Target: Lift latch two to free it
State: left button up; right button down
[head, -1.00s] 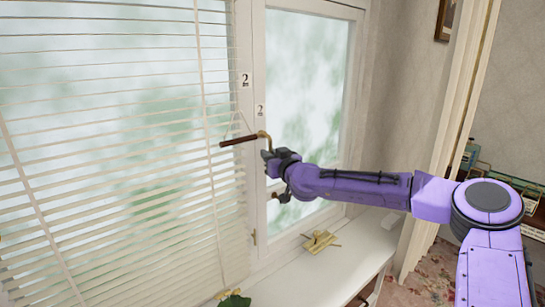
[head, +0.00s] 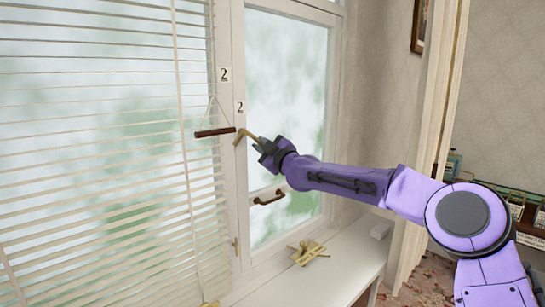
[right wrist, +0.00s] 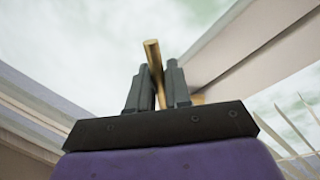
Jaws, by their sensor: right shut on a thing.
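Latch two is a bent brass handle (head: 247,134) on the white window post, beside the small label "2" (head: 240,107). My right gripper (head: 262,145) is shut on the free end of this handle. In the right wrist view the brass rod (right wrist: 154,60) stands between the two dark fingers (right wrist: 157,88). The handle's other end meets the post; how it is fixed there is too small to tell. My left gripper is not in view.
A brown wooden bar (head: 214,132) hangs on cords by the blinds (head: 100,180), close left of the latch. A brown window handle (head: 268,198) sits below my gripper.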

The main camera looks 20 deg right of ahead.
jog(key=n, duration=0.1)
jog(key=r+n, duration=0.1)
jog(key=n, duration=0.1)
jog(key=shift+w+d+r+y+p, duration=0.1)
jog(key=shift+w+d+y+p, duration=0.05)
jog(key=shift+d+y+p, duration=0.2)
jog(key=n, duration=0.2)
jog(key=r+n, duration=0.1)
jog(key=shift+w+d+r+y+p, duration=0.1)
jog(key=shift+d+y+p, duration=0.15)
jog(key=shift+y+p, duration=0.1)
jog(key=shift+d+r+n+y, duration=0.1)
jog(key=shift+r+n+y, duration=0.2)
jog(key=shift+n, duration=0.55)
jog(key=shift+r+n+y, duration=0.3)
jog(key=shift+n, duration=0.55)
jog(key=c, duration=1.3)
grip_release()
jog(key=shift+o, duration=0.2)
